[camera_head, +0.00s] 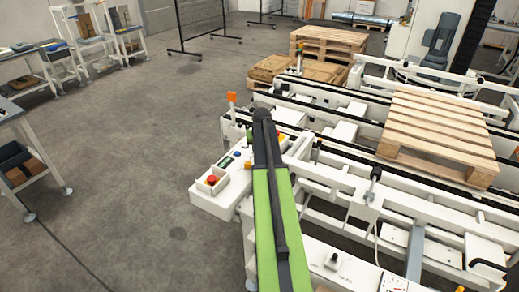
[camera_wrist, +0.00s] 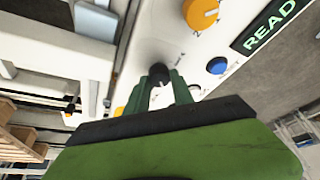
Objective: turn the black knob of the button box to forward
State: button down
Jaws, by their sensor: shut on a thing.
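The white button box (camera_head: 208,203) stands beside the conveyor in the head view, left of my green arm. Its panel also fills the top of the wrist view (camera_wrist: 160,22). The black knob (camera_wrist: 158,72) sits between the two green fingertips of my gripper (camera_wrist: 161,86), which is shut on it. The fingers partly cover the knob and its labels, so I cannot tell which way it points. In the head view my arm hides the knob and the fingertips.
A red button (camera_head: 212,180) sits at the box's near end. A wooden pallet (camera_head: 440,125) rests on the conveyor. Floor left of the box is clear.

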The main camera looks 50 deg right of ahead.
jog(key=shift+a, duration=0.1)
jog(key=c, duration=1.1)
grip_release()
jog(key=p+v, duration=1.6)
jog(key=v, duration=0.1)
jog(key=shift+r, duration=0.15)
